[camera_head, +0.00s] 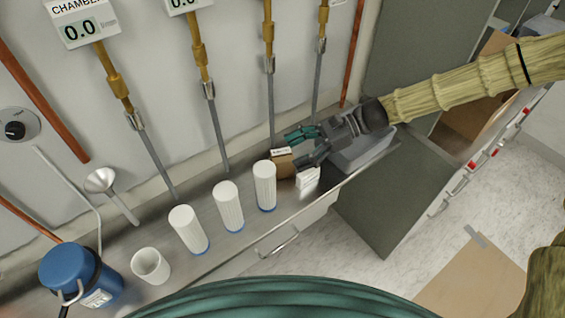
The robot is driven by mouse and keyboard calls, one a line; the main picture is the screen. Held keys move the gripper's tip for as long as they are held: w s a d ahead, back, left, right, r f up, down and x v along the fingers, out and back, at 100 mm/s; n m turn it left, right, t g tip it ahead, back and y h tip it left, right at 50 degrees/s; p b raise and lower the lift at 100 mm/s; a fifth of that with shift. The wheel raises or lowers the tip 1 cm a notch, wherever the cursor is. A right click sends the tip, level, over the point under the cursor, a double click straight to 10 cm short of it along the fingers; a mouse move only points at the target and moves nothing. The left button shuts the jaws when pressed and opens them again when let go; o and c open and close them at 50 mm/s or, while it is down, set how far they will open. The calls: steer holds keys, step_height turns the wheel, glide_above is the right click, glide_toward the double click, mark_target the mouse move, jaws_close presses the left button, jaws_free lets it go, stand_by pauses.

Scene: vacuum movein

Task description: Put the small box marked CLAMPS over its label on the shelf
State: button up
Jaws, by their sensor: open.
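My gripper (295,150) is open above the back of the metal counter, reaching in from the right. A small brown box (285,165) with a white patch on its upper edge stands at the fingertips, partly behind the lower finger; I cannot tell whether they touch. A small white box or card (308,178) with faint print stands just in front of it. The print on both is too small to read, so I cannot tell which is marked CLAMPS. I cannot make out a shelf label for it.
White ribbed cylinders (229,207) stand in a row left of the brown box. A white cup (150,265) and a blue container (75,275) are farther left. A grey bin (368,153) sits under my wrist. Pipes run down the wall behind; a dark open panel (395,200) is right.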

mark_target(287, 155)
steer(key=shift+p+x, duration=0.9)
steer(key=shift+x, duration=1.9)
steer(key=shift+r, duration=0.15)
steer(key=c, duration=1.2)
steer(key=shift+c, duration=0.8)
steer(key=shift+r, duration=0.15)
